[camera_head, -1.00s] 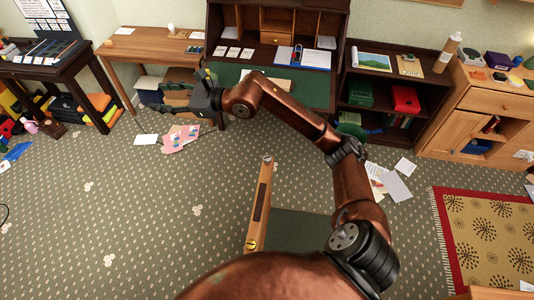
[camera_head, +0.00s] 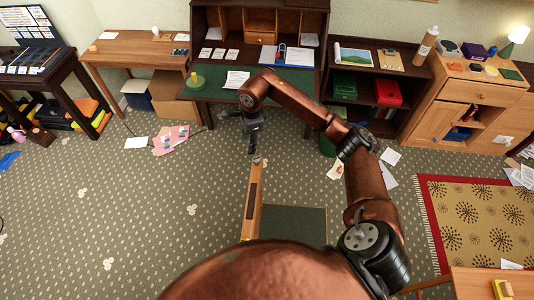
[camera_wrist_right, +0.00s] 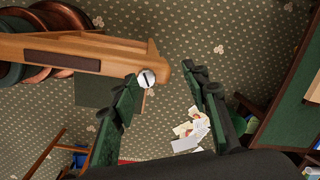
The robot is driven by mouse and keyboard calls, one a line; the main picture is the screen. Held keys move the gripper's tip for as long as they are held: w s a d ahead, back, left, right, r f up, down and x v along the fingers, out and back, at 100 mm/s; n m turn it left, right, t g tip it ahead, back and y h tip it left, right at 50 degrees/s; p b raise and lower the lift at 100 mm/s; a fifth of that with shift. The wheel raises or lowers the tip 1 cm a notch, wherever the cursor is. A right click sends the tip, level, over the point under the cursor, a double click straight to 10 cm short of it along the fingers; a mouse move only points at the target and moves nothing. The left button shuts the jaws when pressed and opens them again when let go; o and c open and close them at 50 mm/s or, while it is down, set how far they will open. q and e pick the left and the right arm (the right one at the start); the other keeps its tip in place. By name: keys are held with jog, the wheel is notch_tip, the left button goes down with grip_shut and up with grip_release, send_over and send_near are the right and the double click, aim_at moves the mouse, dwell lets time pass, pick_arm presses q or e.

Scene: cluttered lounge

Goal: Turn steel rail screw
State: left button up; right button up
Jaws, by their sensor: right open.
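The steel screw (camera_wrist_right: 147,78) has a round, slotted, silver head. It sits at the end of a wooden rail (camera_wrist_right: 110,50) with a dark inlaid strip. In the head view the screw (camera_head: 257,160) is small at the far end of the rail (camera_head: 252,200). My right gripper (camera_head: 253,150) points down just above that end. In the right wrist view the right gripper (camera_wrist_right: 162,72) has its dark green fingers apart, with nothing held. The screw overlaps the left fingertip there; whether they touch I cannot tell. My left gripper is out of view.
A dark green panel (camera_head: 297,226) lies beside the rail. Behind stands a dark desk (camera_head: 222,18) with a green top, and a low shelf (camera_head: 377,70). Papers lie on the floor (camera_head: 175,140). A red-bordered rug (camera_head: 470,215) is at right. Carpet at left is mostly clear.

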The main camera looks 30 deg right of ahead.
aim_at(256, 158)
jog(key=shift+s+d+f+n+g+h, duration=0.15)
jog(key=shift+s+d+f+g, duration=0.2)
jog(key=shift+s, duration=0.3)
jog(key=shift+s+d+f+n+g+h, duration=0.15)
jog(key=shift+s+d+f+g, duration=0.15)
jog(key=shift+s, duration=0.3)
notch_tip(256, 158, down, 7)
jog(key=shift+d+r+p, duration=0.1)
jog(key=shift+p, duration=0.5)
jog(key=shift+c, duration=0.7)
jog(key=c, duration=0.9)
grip_shut()
